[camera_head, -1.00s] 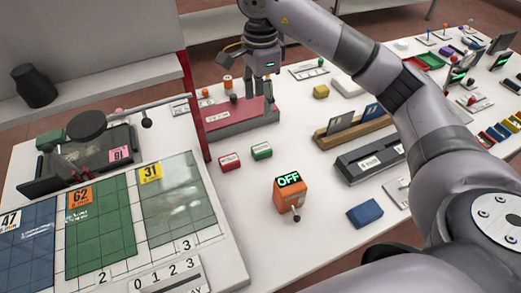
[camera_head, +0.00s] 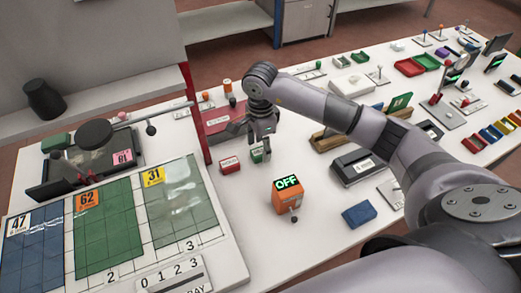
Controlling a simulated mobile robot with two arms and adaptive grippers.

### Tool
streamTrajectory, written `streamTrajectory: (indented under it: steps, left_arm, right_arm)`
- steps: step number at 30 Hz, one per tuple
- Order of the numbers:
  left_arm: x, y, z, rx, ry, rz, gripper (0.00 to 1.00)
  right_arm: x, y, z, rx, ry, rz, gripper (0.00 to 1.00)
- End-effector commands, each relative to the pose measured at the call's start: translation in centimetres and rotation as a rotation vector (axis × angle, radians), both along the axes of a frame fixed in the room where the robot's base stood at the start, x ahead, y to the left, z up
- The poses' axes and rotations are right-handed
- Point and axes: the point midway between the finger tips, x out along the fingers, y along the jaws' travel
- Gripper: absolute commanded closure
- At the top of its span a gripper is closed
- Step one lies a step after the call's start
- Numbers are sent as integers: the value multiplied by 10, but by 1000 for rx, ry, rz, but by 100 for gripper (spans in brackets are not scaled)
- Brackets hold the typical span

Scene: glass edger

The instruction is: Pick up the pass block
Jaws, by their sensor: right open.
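The small green block (camera_head: 258,157), which I take for the pass block, stands on the white table to the right of a red block (camera_head: 230,165). Its label is too small to read. My right gripper (camera_head: 261,152) points down at the green block with its fingers open. The fingers partly cover the block, and I cannot tell whether they touch it. My left gripper is not in view.
An orange box (camera_head: 288,201) reading OFF stands in front, with a blue block (camera_head: 359,214) to its right. A dark red tray (camera_head: 216,122) lies behind the gripper. A board with numbered panels (camera_head: 230,262) fills the left.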

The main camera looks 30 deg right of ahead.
Motion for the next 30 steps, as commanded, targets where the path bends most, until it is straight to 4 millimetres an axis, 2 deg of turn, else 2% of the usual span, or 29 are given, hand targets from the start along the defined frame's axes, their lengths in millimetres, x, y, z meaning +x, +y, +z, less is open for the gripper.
streamTrajectory:
  steps: [4,11,30]
  left_arm:
    - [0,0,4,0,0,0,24]
    - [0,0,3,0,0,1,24]
    - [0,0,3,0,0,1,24]
  right_arm:
    - [0,0,-13,0,0,-1,47]
    - [0,0,-15,0,-1,0,47]
    - [0,0,-14,0,-1,0,89]
